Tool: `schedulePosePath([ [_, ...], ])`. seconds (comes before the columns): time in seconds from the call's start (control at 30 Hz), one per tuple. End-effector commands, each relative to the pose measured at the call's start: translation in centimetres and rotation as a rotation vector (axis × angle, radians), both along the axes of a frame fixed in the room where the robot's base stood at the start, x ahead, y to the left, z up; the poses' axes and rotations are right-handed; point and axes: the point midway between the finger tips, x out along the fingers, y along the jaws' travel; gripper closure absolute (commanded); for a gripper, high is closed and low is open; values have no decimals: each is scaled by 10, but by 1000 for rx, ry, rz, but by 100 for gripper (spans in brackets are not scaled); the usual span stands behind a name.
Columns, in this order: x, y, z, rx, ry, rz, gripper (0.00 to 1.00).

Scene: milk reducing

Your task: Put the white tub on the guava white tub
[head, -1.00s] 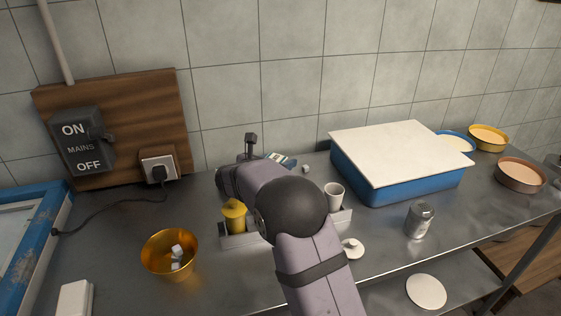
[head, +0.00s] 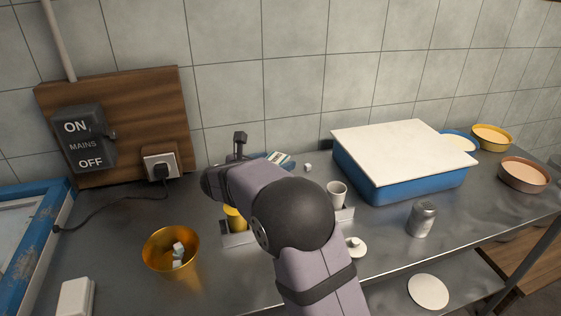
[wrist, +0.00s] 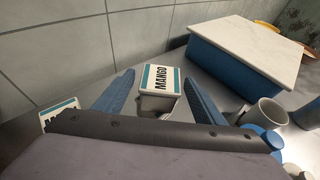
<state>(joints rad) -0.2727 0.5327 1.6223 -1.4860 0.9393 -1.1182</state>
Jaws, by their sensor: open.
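A white tub labelled MANGO (wrist: 160,84), with a teal-edged lid, stands between the two blue fingers of my gripper (wrist: 159,78) in the wrist view. The fingers are open, one on each side of it; I cannot tell whether they touch it. A second labelled white tub (wrist: 58,112) is at the lower left, outside the left finger. My gripper's body covers most of its lettering, so I cannot read its flavour. In the head view one labelled tub (head: 279,159) shows behind my arm near the wall. My fingers are hidden there.
A blue tray with a white slab on top (head: 375,181) stands to the right. A white cup (head: 336,194), metal shaker (head: 422,218), yellow jar (head: 235,218) and gold bowl with white cubes (head: 171,250) are on the counter. The tiled wall is close behind.

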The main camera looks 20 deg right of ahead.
Motion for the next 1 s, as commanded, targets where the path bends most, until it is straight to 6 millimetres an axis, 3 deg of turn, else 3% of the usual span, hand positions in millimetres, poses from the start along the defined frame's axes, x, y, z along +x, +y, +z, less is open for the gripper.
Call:
schedulePosePath([
  [0.4,-39,39,23,-1,0,1,36],
  [1.0,-44,37,31,-2,-5,-12,36],
])
